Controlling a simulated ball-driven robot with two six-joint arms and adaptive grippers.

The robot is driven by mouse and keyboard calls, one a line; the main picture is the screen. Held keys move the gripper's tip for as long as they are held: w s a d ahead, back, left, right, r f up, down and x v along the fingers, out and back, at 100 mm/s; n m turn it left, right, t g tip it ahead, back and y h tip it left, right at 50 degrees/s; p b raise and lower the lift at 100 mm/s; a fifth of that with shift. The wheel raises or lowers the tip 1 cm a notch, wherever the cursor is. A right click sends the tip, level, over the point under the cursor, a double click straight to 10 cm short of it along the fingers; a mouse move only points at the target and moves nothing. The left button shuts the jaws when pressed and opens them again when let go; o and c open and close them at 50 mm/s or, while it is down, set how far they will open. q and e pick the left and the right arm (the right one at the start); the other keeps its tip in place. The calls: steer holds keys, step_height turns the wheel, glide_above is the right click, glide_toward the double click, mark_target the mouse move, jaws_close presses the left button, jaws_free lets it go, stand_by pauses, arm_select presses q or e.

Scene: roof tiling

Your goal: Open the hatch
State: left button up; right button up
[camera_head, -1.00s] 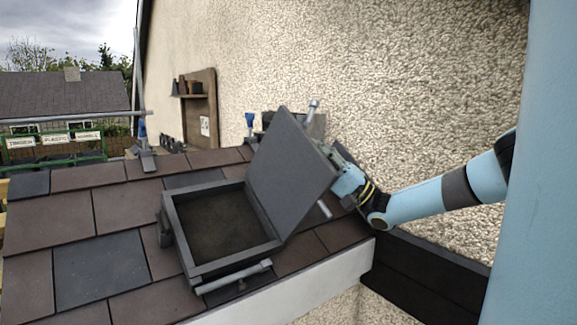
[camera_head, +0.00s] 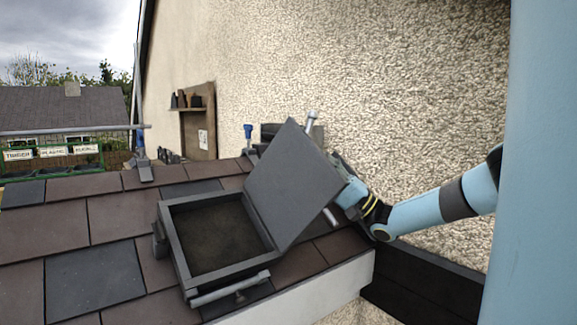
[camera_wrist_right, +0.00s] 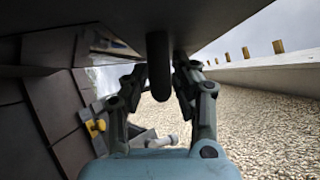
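The hatch is a dark grey square frame (camera_head: 175,248) set in the tiled roof, with a dark hollow inside. Its flat lid (camera_head: 292,180) stands raised on the frame's right side, leaning right. My right gripper (camera_head: 346,182) is at the lid's outer face, mostly behind its right edge. In the right wrist view, the gripper's fingers (camera_wrist_right: 160,75) lie on both sides of a dark rounded handle (camera_wrist_right: 158,65) that sticks out from the lid (camera_wrist_right: 95,14). They appear closed on it, though contact is partly shadowed. My left gripper is not in view.
Brown and grey tiles (camera_head: 95,278) surround the hatch. A grey rod (camera_head: 230,288) lies along the frame's front edge. A rough plastered wall (camera_head: 400,100) rises behind my right arm. A blue-topped clamp (camera_head: 248,131) stands behind the lid.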

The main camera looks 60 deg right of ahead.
steer(key=shift+o, duration=0.4)
steer(key=shift+r, duration=0.1)
steer(key=v, duration=1.2)
